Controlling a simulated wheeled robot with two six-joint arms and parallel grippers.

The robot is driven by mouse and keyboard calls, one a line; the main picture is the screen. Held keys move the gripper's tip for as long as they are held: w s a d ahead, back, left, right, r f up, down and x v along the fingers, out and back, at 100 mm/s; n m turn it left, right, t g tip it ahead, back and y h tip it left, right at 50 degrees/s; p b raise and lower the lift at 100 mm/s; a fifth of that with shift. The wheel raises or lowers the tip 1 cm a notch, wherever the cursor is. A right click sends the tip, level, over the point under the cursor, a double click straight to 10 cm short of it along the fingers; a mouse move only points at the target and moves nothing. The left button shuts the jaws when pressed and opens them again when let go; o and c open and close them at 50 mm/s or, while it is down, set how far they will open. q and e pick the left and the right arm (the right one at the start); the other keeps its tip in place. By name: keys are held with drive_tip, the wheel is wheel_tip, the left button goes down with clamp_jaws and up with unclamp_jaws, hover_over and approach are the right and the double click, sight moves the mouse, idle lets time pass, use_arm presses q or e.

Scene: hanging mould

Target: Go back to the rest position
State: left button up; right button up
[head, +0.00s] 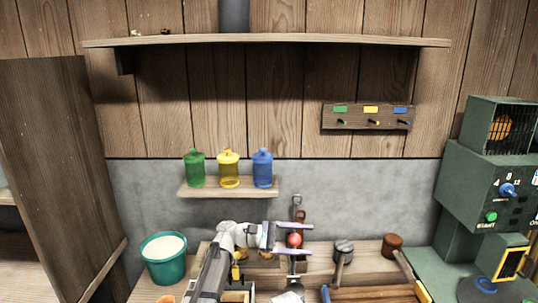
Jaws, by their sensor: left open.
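My left gripper (309,239) reaches in from the bottom, left of centre, above the workbench (143,288). Its two fingers are spread apart and point right. A small red round thing (294,240) shows between the fingers; I cannot tell whether it lies behind them or touches them. A dark and orange hanging piece (298,214) shows just above the fingers, in front of the grey wall. My right gripper is not in view.
A teal bucket (166,268) stands left on the bench. Green (194,170), yellow (228,170) and blue (262,170) jars stand on a small shelf. A hook rack (366,117) hangs on the wall. Mallets (343,251) lie right of the gripper. A green machine (480,185) stands at right.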

use_arm(q)
drive_tip(key=shift+s+d, duration=0.35)
drive_tip(key=shift+s, duration=0.45)
